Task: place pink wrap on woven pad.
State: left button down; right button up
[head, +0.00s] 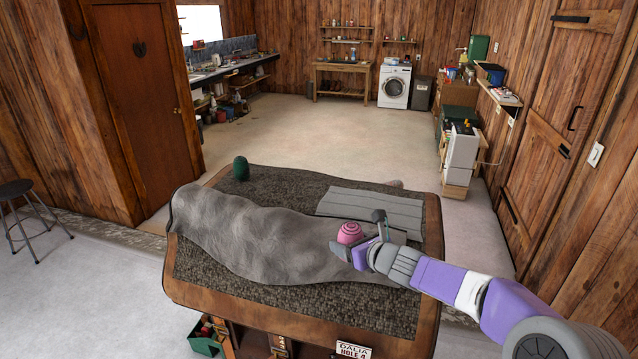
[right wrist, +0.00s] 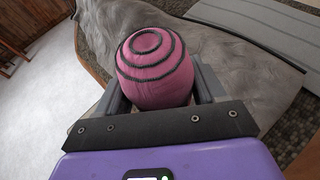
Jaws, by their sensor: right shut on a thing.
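The pink wrap (head: 349,232), a round roll with dark spiral lines, is between the fingers of my right gripper (head: 356,238), which is shut on it. The right wrist view shows the wrap (right wrist: 155,68) held between both fingers, with the grey cover behind it. In the head view it appears over the right part of the lumpy grey cover; its height above it is hard to tell. A flat grey pad with lengthwise stripes (head: 375,208), likely the woven pad, lies at the table's back right, beyond the gripper. My left gripper is not in view.
The table has a dark, coarse-textured top (head: 350,304). The lumpy grey cover (head: 250,240) spreads across its middle. A dark green roll (head: 241,169) stands at the back left edge. A stool (head: 28,210) stands far left. The pad's top looks clear.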

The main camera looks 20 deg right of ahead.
aim_at(306, 203)
jog(key=i, duration=1.2)
